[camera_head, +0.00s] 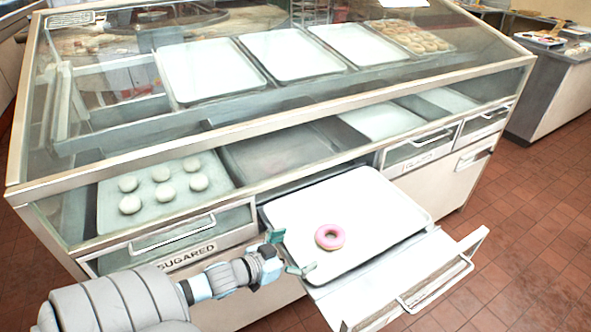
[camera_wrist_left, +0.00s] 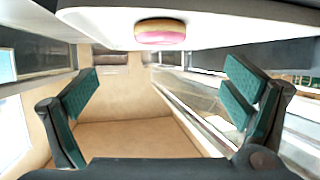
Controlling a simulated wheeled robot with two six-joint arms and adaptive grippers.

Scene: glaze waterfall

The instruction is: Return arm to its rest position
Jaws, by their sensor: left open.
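My left gripper (camera_head: 292,254) is open and empty at the left edge of the pulled-out drawer, beside the white tray (camera_head: 357,205). In the left wrist view its two teal-padded fingers (camera_wrist_left: 160,105) stand wide apart with nothing between them. A pink-glazed donut (camera_head: 330,237) lies on the tray, to the right of the gripper and apart from it. The donut (camera_wrist_left: 160,33) also shows at the top of the left wrist view, beyond the fingers. My right gripper is in neither view.
The open drawer (camera_head: 421,270) juts out from the glass display case (camera_head: 290,125). A closed drawer labelled SUGARED (camera_head: 187,258) is to its left, below a tray of several pale round pieces. Tiled floor (camera_head: 535,215) is clear at the right.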

